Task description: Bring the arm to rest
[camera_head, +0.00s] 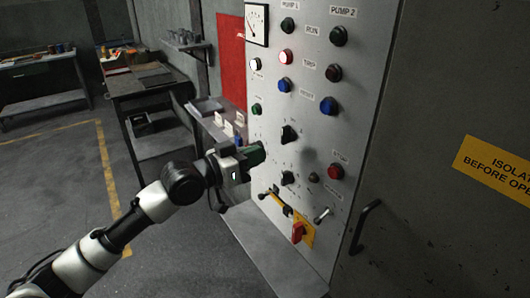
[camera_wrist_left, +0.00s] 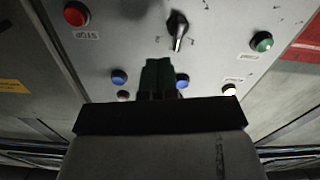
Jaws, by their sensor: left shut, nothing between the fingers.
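My left arm (camera_head: 155,203) comes in from the lower left in the head view. My left gripper (camera_head: 256,153) is shut and empty, with dark green fingers close in front of the grey control panel (camera_head: 308,125). I cannot tell whether the fingertips touch the panel. In the left wrist view the shut fingers (camera_wrist_left: 157,76) point at the panel, between two blue buttons and below a black selector knob (camera_wrist_left: 177,28). My right gripper is not in view.
The panel carries lamps, buttons, knobs, a gauge (camera_head: 257,23) and a red-and-yellow switch (camera_head: 298,232). A ledge (camera_head: 275,245) juts out below it. A cabinet handle (camera_head: 363,226) sticks out at right. A workbench (camera_head: 150,90) stands behind; open floor lies left.

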